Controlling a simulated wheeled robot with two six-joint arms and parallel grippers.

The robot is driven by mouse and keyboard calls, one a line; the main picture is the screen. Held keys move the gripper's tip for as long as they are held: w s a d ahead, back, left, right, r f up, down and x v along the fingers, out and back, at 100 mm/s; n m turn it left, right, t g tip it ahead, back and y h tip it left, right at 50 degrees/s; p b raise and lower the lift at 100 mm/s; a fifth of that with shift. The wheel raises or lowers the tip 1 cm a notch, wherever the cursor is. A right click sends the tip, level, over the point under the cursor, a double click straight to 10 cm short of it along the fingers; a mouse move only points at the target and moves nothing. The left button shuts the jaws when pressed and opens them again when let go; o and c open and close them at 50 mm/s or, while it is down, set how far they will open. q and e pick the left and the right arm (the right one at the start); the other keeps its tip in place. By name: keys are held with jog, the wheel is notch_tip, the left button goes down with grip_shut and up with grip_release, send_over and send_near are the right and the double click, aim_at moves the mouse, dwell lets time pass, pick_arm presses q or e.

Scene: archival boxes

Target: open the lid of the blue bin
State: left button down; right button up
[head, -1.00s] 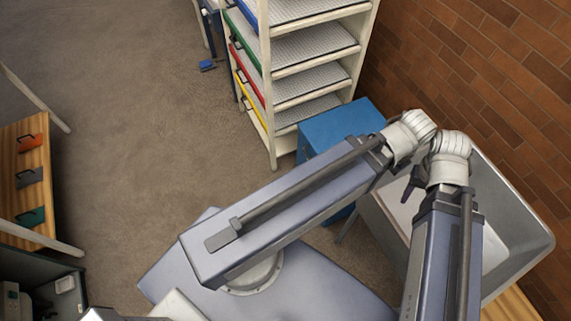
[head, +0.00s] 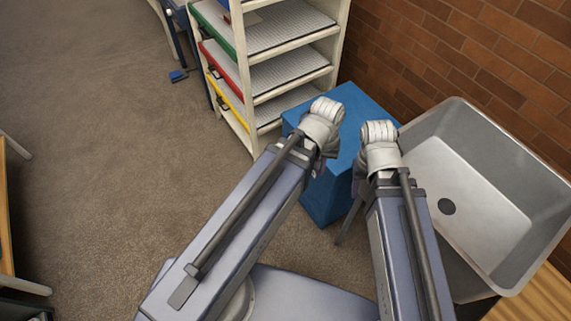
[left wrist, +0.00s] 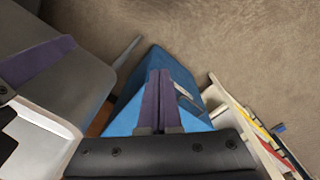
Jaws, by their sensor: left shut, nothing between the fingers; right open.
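The blue bin (head: 356,104) stands between the shelf rack and the sink, its flat top closed. My two wrists cover part of its front in the head view. In the left wrist view the bin (left wrist: 140,80) lies under my left gripper (left wrist: 159,74), whose purple fingers are together and empty. A small grey handle or plate (left wrist: 184,91) shows on the bin beside the fingers. I cannot tell whether the fingers touch the bin. My right gripper (head: 358,173) is open, largely hidden by its wrist, in front of the bin's right side.
A white shelf rack (head: 288,77) with coloured edges stands left of the bin. A metal sink (head: 470,190) stands close on the right, by the brick wall (head: 470,60). The floor (head: 110,150) at left is open.

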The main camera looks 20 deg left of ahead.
pick_arm(q)
jog(key=w+a+f+n+t+h+b, duration=0.15)
jog(key=w+a+f+n+b, duration=0.25)
jog(key=f+n+b, duration=0.4)
jog(key=w+a+f+n+t+h+b, duration=0.1)
jog(key=w+a+f+n+h+b, duration=0.25)
jog(key=f+b, duration=0.5)
jog(key=w+a+f+n+t+b, duration=0.45)
jog(key=w+a+n+b, duration=0.4)
jog(key=n, duration=0.75)
jog(key=b+x, duration=0.2)
jog(key=x, duration=0.4)
jog(key=shift+w+r+g+y, duration=0.25)
jog(key=shift+w+g+y, duration=0.05)
jog(key=shift+w, duration=0.1)
pick_arm(e)
notch_tip(320, 180, down, 30)
jog(key=shift+a, duration=0.35)
pick_arm(q)
jog(key=shift+d, duration=0.1)
